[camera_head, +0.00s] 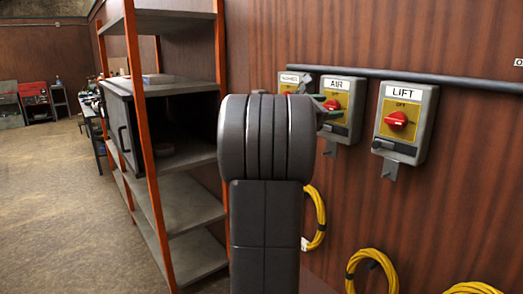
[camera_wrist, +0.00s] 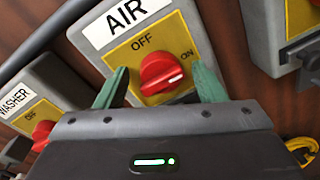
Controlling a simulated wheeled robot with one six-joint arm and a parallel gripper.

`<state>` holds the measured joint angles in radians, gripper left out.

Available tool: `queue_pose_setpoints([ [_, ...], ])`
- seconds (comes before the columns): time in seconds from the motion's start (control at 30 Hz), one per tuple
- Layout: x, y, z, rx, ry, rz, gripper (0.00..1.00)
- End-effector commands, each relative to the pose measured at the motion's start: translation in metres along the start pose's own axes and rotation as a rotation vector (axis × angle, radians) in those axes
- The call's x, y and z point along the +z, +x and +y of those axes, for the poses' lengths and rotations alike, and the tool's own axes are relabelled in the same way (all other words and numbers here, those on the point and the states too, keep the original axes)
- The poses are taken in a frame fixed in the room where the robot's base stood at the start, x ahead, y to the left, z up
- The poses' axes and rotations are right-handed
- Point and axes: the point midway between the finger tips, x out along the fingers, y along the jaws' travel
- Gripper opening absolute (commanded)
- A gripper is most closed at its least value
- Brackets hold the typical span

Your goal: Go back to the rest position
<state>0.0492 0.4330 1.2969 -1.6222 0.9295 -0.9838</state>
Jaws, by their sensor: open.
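My gripper (camera_wrist: 159,68) is open, with its two green fingers on either side of the red AIR knob (camera_wrist: 160,73) in the wrist view. I cannot tell whether the fingers touch the knob. The knob's white mark points right, towards the ON side. The AIR switch box (camera_head: 343,91) is on the wall in the head view, with the green fingers in front of it. My dark arm fills the middle of the head view and hides most of the gripper.
The LIFT box (camera_head: 405,123) is right of the AIR box, and the WASHER box (camera_head: 291,82) is left of it. An orange-framed shelf (camera_head: 187,202) stands left of my arm. Yellow hoses (camera_head: 372,268) hang below the boxes. Open floor (camera_head: 58,200) lies at the left.

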Motion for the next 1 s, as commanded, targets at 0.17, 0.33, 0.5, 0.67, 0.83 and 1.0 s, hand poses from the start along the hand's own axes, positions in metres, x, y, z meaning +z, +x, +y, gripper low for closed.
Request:
queue_pose_setpoints([
  [0.17,0.0036,0.0000,0.0027,-0.004,-0.157,-0.012,0.63],
  [0.33,0.0035,-0.0001,0.0030,-0.007,-0.303,-0.025,0.63],
  [0.5,0.0022,0.0001,0.0035,-0.010,-0.443,-0.037,0.63],
  [0.67,0.0009,0.0000,0.0033,-0.012,-0.551,-0.046,0.63],
  [0.83,-0.0007,0.0000,0.0029,-0.013,-0.620,-0.054,0.63],
  [1.0,-0.0024,0.0000,0.0023,-0.014,-0.645,-0.056,0.63],
])
